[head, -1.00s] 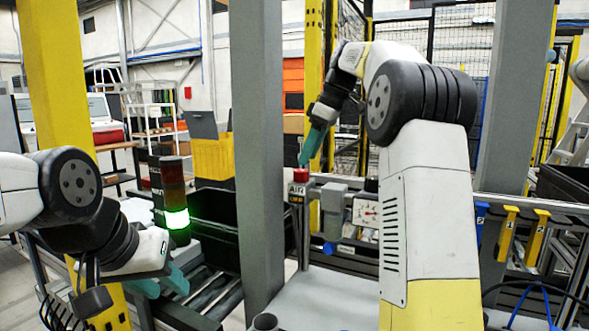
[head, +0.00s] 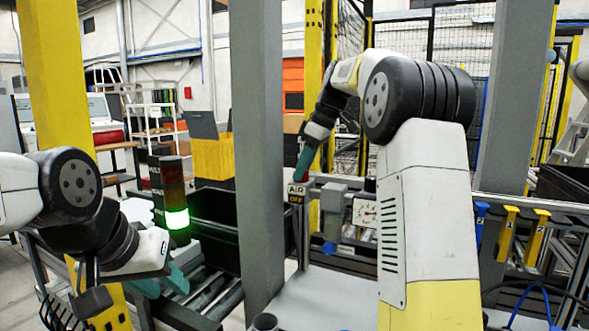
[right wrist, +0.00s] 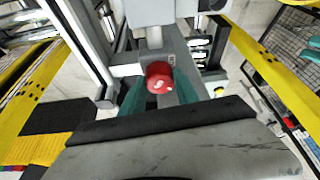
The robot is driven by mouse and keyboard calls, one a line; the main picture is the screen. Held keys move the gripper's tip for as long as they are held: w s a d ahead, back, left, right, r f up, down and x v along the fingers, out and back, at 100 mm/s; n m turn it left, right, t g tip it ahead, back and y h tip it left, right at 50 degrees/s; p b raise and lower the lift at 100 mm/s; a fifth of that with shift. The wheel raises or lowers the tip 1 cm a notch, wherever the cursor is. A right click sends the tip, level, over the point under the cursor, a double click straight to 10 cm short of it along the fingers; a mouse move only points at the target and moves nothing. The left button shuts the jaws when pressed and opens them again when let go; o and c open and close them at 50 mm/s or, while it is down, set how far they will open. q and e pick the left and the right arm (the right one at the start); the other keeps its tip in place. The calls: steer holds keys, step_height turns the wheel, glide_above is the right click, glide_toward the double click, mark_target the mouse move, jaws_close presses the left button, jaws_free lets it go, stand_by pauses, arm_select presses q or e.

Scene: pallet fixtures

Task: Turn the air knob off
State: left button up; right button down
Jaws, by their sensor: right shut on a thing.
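The red air knob (right wrist: 160,77) shows in the right wrist view, with a white mark on its face. My right gripper (right wrist: 158,97) is shut on it, with one teal finger on each side. In the head view, the right gripper (head: 300,176) reaches down to the top of the knob's post and mostly hides the knob. Below it is the AIR sign (head: 297,190), with a yellow strip whose small text seems to read OFF. My left gripper (head: 164,284) is open and empty at the lower left, away from the knob.
A grey upright post (head: 258,150) stands between my arms, left of the knob. A dial gauge (head: 365,212) sits right of it. A stack light (head: 176,218) glows green near my left gripper. A roller conveyor (head: 212,295) runs below, and yellow numbered brackets (head: 508,232) are at right.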

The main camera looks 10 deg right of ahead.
steer(key=shift+m+t, duration=0.3)
steer(key=shift+m, duration=0.5)
steer(key=c, duration=0.9)
jaws_free()
steer(key=v, duration=0.7)
steer(key=shift+r, duration=0.4)
steer(key=shift+s, duration=0.15)
